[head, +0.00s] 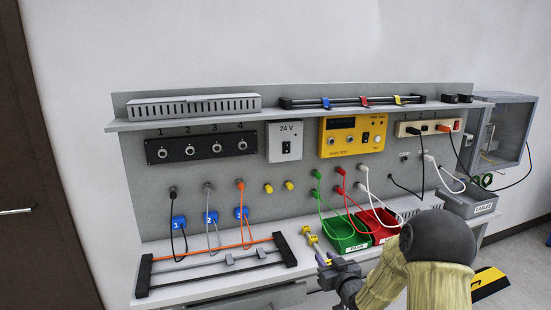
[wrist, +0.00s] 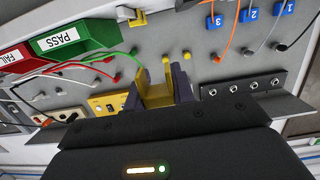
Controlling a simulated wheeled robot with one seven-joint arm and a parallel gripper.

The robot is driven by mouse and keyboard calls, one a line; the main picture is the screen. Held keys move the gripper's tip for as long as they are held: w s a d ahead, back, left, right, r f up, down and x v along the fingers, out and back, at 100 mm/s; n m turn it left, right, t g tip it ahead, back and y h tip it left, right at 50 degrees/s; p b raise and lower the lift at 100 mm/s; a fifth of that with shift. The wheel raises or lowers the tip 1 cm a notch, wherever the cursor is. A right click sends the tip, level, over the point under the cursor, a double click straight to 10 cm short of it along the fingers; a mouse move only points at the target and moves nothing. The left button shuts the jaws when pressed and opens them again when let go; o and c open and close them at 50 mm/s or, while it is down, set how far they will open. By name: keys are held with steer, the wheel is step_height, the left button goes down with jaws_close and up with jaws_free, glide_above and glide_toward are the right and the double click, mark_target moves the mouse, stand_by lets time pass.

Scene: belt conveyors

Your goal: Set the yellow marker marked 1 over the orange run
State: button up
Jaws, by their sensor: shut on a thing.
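My gripper (wrist: 157,95) is shut on a yellow marker (wrist: 156,90), which sits between its purple fingers in the wrist view; no number can be read on it. In the head view my gripper (head: 329,260) is above the bench's front, right of the cable rack. A second yellow piece (head: 309,237) lies on the bench just beyond it; it also shows in the wrist view (wrist: 130,14). The orange run (head: 205,248) is the rearmost line across the rack, left of my gripper. A grey run and a black run lie in front of it.
Grey clips (head: 231,259) sit on the rack between its black end bars (head: 142,277). A green PASS bin (head: 342,240) and a red FAIL bin (head: 375,226) stand right of my gripper. Blue-tagged cables (head: 178,222) hang behind the rack. Coloured leads loop above the bins.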

steer(key=s+f+m+h+p, duration=0.1)
steer(key=s+f+h+p, duration=0.1)
steer(key=f, duration=0.6)
steer(key=s+f+m+h+p, duration=0.2)
steer(key=s+f+h+p, duration=0.1)
steer(key=s+f, duration=0.3)
step_height(320, 180, down, 2)
steer(key=shift+s+d+f+m+t+p, duration=0.25)
steer(key=shift+d+t+p, duration=0.2)
steer(key=shift+p, duration=0.3)
